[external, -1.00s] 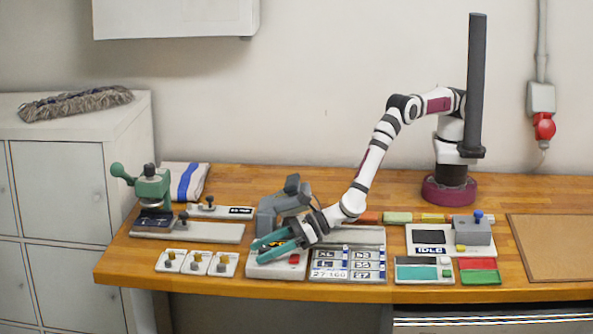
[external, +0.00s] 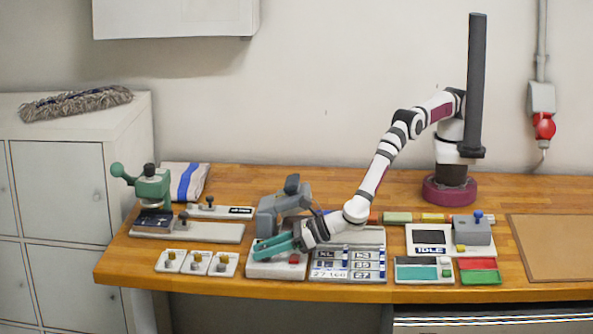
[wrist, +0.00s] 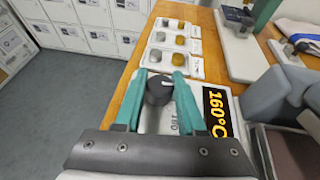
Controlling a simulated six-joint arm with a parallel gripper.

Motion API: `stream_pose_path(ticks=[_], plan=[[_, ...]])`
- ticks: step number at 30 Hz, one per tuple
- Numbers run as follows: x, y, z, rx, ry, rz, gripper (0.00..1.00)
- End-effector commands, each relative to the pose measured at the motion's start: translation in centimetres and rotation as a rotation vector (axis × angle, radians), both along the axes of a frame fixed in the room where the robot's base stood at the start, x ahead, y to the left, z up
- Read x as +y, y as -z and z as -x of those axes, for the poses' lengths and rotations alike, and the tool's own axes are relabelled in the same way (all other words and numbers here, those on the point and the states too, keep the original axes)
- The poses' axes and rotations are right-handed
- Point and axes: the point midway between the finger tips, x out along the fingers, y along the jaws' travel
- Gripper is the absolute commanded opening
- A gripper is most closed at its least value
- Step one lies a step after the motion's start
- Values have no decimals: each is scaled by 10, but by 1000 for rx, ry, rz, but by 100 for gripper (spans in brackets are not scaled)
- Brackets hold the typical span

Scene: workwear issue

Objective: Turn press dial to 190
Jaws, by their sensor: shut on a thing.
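The press dial (wrist: 158,88) is a dark grey knob with a white pointer mark, on the front of the press. My gripper (wrist: 160,80) has its teal fingers shut on the dial, one on each side. In the external view my gripper (external: 262,252) lies low over the left part of the press base and hides the dial. The press display (wrist: 217,112) reads 160°C in yellow digits.
Several white plates with small knobs (external: 196,262) lie left of the press. A green hand tool (external: 152,185) stands behind them. A label board (external: 347,264) sits right beside the press base. The table's front edge is close.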

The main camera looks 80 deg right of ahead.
Motion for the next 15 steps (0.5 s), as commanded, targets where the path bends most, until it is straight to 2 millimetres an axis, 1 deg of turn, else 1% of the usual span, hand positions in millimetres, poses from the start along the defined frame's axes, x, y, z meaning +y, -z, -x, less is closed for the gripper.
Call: stream_pose_path(ticks=[4, 12, 13, 15], plan=[[0, -1, 0, 2, 48, -3, 0], [-1, -1, 0, 4, 51, -1, 0], [-1, -1, 0, 4, 51, -1, 44], [-1, -1, 0, 4, 51, -2, 57]])
